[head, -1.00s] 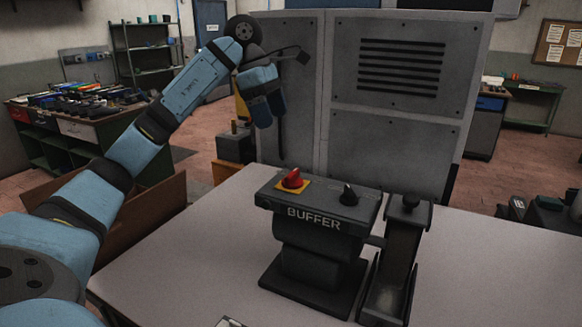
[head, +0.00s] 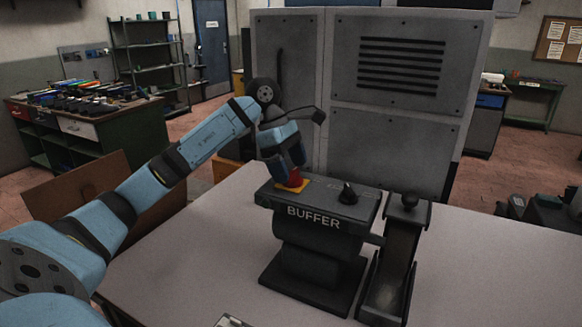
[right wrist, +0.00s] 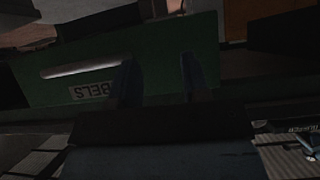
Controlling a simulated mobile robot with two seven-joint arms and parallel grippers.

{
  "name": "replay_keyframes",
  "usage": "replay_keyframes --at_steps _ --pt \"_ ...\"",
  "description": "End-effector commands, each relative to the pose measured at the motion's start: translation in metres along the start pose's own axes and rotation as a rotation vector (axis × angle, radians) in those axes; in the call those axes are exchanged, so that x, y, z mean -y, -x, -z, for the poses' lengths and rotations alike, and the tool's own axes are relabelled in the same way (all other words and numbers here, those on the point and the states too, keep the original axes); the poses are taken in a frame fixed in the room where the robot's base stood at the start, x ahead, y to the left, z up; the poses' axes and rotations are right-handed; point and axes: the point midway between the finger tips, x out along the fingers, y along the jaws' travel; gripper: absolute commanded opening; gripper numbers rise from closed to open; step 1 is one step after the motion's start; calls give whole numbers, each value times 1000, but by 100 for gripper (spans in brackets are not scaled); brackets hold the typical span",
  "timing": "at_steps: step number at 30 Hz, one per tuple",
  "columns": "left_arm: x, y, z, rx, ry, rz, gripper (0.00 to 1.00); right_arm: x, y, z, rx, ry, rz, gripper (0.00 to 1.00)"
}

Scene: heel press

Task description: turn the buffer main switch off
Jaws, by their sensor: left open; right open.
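The buffer (head: 315,240) is a dark machine lettered BUFFER, standing on the table. The red main switch (head: 293,179) sits on a yellow plate at the left of its top panel. My left gripper (head: 287,166) is open and points down at the red switch, with its blue fingers right at it and partly hiding it. I cannot tell whether the fingers touch it. A black knob (head: 348,194) sits to the right on the same panel. My right gripper (right wrist: 160,82) shows in the right wrist view, open with nothing between its fingers.
A dark upright device (head: 393,258) stands just right of the buffer. A grey cabinet (head: 395,150) rises behind the table (head: 180,260). In the right wrist view a green panel (right wrist: 60,65) with a pale handle and partial lettering lies beyond the fingers.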

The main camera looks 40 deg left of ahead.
Motion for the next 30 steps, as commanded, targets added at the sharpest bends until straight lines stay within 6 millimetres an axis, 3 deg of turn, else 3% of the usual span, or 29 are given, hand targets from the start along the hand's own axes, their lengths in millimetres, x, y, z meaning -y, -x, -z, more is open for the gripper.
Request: replay_keyframes --at_steps 12,19,30 --pt "0 -10 0 0 0 0 85 0 1 1 0 0 0 43" --pt "0 -10 0 0 0 0 36 0 1 1 0 0 0 43" --pt "1 -11 1 -1 50 -21 36 0 -2 -3 -1 0 0 43"
